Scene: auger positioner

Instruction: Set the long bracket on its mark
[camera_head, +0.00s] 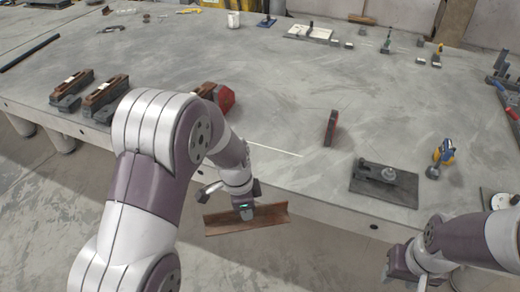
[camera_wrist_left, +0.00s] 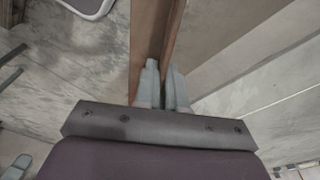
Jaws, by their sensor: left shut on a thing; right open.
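The long bracket (camera_head: 222,222) is a rusty brown angle piece, held roughly level just off the table's front edge. My left gripper (camera_head: 244,212) is shut on it near its middle. In the left wrist view the bracket (camera_wrist_left: 150,35) runs up between the fingers (camera_wrist_left: 163,85) of that gripper. A thin white line (camera_head: 275,149) lies on the table beyond the bracket; it looks like a mark, and its left end is hidden by my left arm. My right gripper (camera_head: 402,266) is at the lower right, open and apart from the bracket.
The grey table (camera_head: 280,90) is mostly clear in the middle. Brown-topped clamps (camera_head: 104,97) stand at the left edge. A red part (camera_head: 225,98) is partly behind my arm.

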